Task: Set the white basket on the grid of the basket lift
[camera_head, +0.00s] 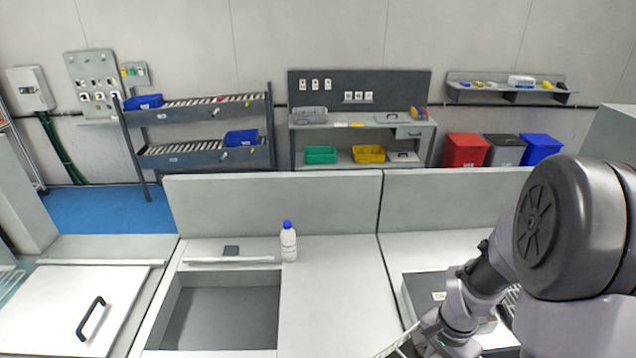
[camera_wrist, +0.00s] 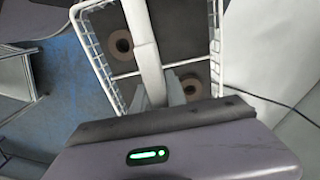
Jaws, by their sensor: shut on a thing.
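The white wire basket (camera_wrist: 88,42) fills the upper middle of the wrist view. Dark panels and two brown ring shapes show within its outline; I cannot tell what they are. My gripper (camera_wrist: 164,92) is shut on the basket's broad white middle bar, its fingers on either side near the bar's lower end. In the head view a small piece of white wire (camera_head: 398,343), likely the basket, shows at the bottom edge beside my wrist. My arm hides much of that area. I cannot clearly make out the basket lift's grid.
A grey box (camera_head: 424,288) lies on the right worktop, partly behind my arm. A white bottle with a blue cap (camera_head: 288,243) stands beside a sunken basin (camera_head: 228,318). A white lid with a black handle (camera_head: 92,318) is at left. A cable (camera_wrist: 268,103) runs at right in the wrist view.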

